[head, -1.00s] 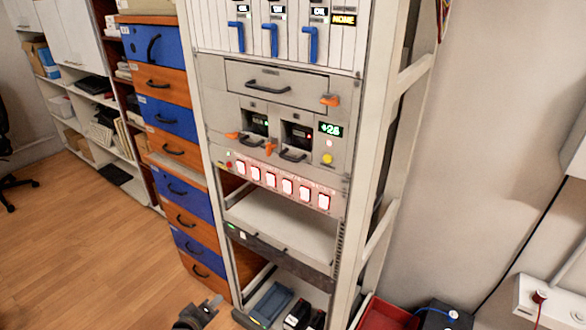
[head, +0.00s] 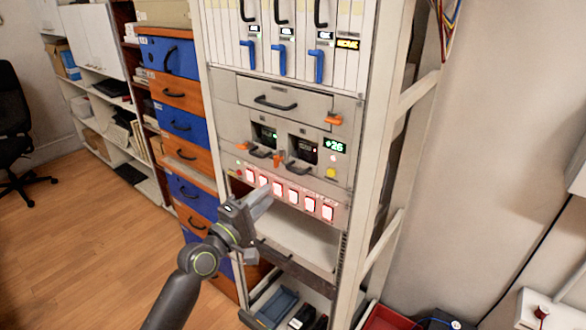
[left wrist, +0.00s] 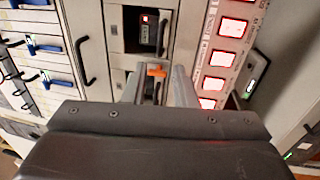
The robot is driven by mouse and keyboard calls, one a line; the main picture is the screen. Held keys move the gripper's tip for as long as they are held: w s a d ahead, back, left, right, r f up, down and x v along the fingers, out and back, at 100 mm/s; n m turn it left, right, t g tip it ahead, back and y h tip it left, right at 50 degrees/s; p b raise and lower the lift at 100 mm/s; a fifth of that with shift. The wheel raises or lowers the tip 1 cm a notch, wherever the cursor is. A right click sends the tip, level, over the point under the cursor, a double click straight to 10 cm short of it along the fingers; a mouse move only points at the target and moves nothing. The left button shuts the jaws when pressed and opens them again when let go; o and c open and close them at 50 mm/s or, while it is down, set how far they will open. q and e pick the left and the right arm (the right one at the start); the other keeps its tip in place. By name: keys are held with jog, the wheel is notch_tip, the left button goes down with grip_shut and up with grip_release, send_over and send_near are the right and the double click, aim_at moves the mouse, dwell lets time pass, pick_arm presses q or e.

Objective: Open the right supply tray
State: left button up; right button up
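The right supply tray (head: 303,150) is a grey front with a dark window, a red light and a black handle (head: 299,169). An orange latch (head: 278,158) sits between it and the left tray (head: 262,138). In the left wrist view, a tray window with red characters (left wrist: 149,32) is at the top, with the orange latch (left wrist: 156,71) below it. My left gripper (head: 268,192) is in front of the lit switch row, below the trays in the head view. Its fingers (left wrist: 158,82) are apart, with the latch showing between them. The right gripper is out of view.
A wide drawer (head: 285,97) with its own orange latch (head: 333,119) is above the trays. Blue levers (head: 283,60) are higher up. Lit switches (head: 293,195) and an open shelf (head: 310,242) are below.

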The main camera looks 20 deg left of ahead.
aim_at(293, 171)
pick_arm(q)
jog(key=x, duration=1.1)
jog(key=shift+w+d+r+p, duration=0.1)
jog(key=shift+w+p, duration=0.25)
jog(key=shift+c, duration=0.3)
grip_shut()
